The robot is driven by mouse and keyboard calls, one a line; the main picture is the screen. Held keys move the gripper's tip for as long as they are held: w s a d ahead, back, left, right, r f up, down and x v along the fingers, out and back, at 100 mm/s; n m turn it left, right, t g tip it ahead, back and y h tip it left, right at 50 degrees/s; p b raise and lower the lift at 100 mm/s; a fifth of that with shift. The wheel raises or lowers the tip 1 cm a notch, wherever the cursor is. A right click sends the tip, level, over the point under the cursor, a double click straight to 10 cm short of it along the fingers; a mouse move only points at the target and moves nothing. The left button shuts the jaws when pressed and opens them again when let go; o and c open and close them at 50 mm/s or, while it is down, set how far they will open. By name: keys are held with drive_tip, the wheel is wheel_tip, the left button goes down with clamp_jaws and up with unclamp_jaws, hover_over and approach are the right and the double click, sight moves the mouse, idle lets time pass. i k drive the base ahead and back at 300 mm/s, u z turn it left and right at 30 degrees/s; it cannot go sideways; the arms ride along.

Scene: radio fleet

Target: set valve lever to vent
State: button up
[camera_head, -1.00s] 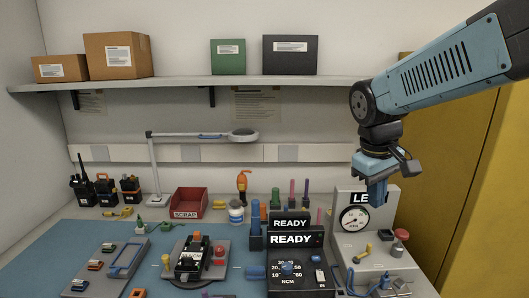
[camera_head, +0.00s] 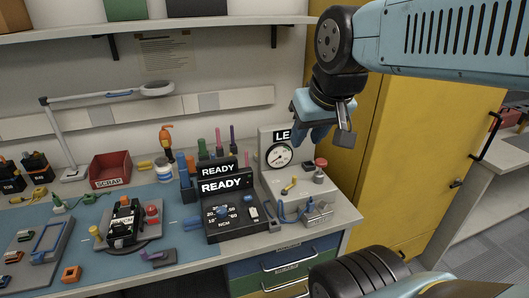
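The leak tester (camera_head: 267,143) is a pale grey box at the right end of the bench, with a sign that reads "LE" before my gripper covers the rest. It has a round dial gauge (camera_head: 279,155). A small yellow lever (camera_head: 290,186), probably the valve lever, sits on its lower deck and slants up to the right. Its position labels are too small to read. My gripper (camera_head: 312,138) hangs above the tester, apart from the lever, with its fingers pointing down. I cannot tell whether the fingers are open, and no held object shows.
A red knob (camera_head: 320,164) stands right of the lever. A blue hose (camera_head: 284,212) and a metal fixture (camera_head: 318,213) lie in front. The black READY unit (camera_head: 222,187) stands to the left. A yellow cabinet (camera_head: 405,150) is close on the right.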

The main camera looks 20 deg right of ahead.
sight(284, 192)
drive_tip(key=u, duration=1.1)
drive_tip(key=k, duration=1.1)
drive_tip(key=z, duration=1.5)
drive_tip(key=i, duration=1)
drive_tip(key=z, duration=0.05)
